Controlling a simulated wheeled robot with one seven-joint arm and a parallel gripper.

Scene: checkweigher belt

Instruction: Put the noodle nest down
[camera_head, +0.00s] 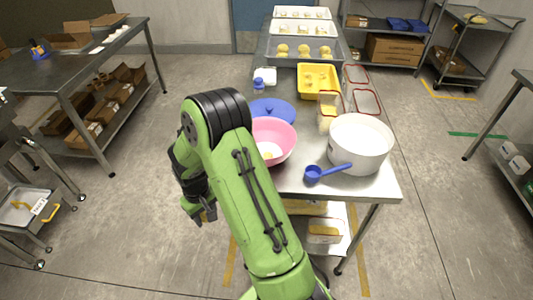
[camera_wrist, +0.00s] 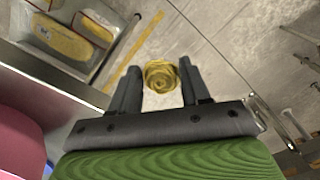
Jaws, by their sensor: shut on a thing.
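My gripper (camera_head: 203,216) hangs left of the steel table, out over the bare floor. In the wrist view my gripper (camera_wrist: 159,72) is shut on a round, yellow, coiled noodle nest (camera_wrist: 160,77), held between the fingertips. In the head view the nest is mostly hidden by the fingers. Several similar yellow nests (camera_head: 305,50) sit in a grey tray (camera_head: 341,49) toward the far end of the table.
A pink bowl (camera_head: 284,133), white pot (camera_head: 365,134), blue ladle (camera_head: 313,174), blue lid (camera_head: 283,106) and yellow crate (camera_head: 304,86) crowd the steel table (camera_head: 376,190). Containers (camera_head: 325,233) stand on its lower shelf. Another bench (camera_head: 80,60) stands left. Floor between is clear.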

